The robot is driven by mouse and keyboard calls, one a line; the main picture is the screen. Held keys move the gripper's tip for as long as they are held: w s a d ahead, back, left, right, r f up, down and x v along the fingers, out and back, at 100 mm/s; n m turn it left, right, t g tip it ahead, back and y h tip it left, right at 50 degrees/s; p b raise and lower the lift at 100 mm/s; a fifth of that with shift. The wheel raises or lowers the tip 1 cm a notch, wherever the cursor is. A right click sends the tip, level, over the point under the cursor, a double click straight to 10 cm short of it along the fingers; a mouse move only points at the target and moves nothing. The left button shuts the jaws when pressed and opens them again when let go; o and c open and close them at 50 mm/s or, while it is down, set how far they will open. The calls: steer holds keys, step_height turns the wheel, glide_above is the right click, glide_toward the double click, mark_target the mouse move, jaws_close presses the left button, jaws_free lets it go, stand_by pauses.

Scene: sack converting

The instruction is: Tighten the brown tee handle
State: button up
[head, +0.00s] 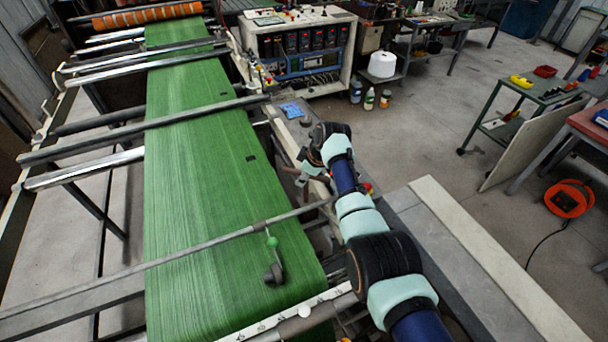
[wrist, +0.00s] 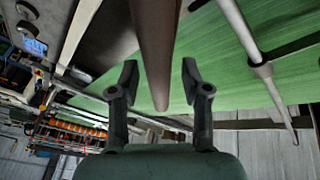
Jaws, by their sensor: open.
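In the wrist view, a brown round bar (wrist: 154,45), which looks like part of the brown tee handle, runs from the top edge down between my fingers and ends near the palm. My gripper (wrist: 160,82) is open, with one finger on each side of the bar. A gap shows on both sides, so neither finger appears to touch it. The rest of the handle is out of the wrist view. In the head view, my arm reaches to the machine's right side frame.
A green woven web (head: 200,200) runs over several rollers left of my arm. A control cabinet (head: 300,50) stands behind. The floor to the right is open, with an orange cable reel (head: 569,198).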

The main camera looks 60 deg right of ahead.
jaws_close()
